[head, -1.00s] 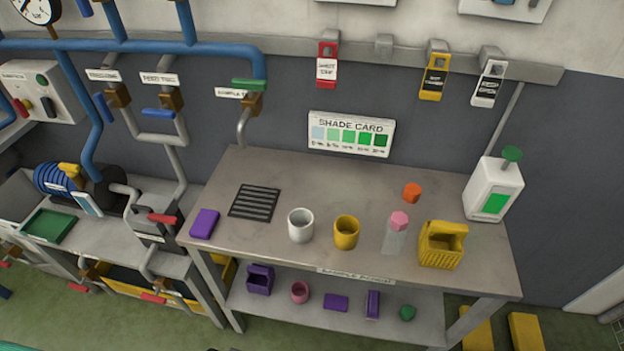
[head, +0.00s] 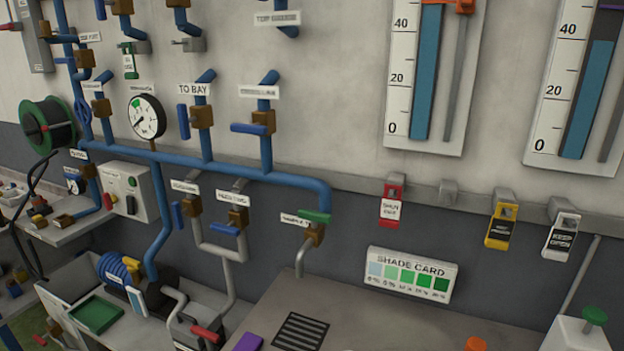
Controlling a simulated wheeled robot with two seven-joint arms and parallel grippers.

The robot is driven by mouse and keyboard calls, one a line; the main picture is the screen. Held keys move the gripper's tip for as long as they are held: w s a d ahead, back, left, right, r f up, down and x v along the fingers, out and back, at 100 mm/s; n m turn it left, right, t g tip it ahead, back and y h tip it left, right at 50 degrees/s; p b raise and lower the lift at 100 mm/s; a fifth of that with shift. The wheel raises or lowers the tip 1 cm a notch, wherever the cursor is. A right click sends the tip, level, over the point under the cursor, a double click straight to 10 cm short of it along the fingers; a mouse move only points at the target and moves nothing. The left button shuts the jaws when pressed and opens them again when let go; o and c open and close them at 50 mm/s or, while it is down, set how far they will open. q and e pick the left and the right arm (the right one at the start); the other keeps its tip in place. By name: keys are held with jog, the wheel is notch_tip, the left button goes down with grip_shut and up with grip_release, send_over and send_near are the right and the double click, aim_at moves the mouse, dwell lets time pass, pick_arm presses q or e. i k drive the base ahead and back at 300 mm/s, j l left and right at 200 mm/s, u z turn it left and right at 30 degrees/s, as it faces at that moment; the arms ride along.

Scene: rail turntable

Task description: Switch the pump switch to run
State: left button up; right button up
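A pale grey control box (head: 144,192) is on the wall left of centre, below the blue pipe. It carries a green round part (head: 132,181), a dark lever or knob (head: 130,205) and a red part (head: 108,200). Its small label is too blurred to read, and I cannot tell which way its switch is set. A dark pump-like body (head: 158,292) sits on the low bench below it, partly behind a grey pipe. Neither of my grippers is in view.
Blue pipes (head: 240,172) with several valves run along the wall, with a round gauge (head: 146,116). A grey worktable (head: 390,325) stands at the front right.

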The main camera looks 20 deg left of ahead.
aim_at(130, 200)
jog(key=u, duration=1.65)
jog(key=i+j+u, duration=0.35)
jog(key=i+j, duration=0.15)
jog(key=i, duration=0.2)
jog(key=i+j+u, duration=0.2)
jog(key=i, duration=0.2)
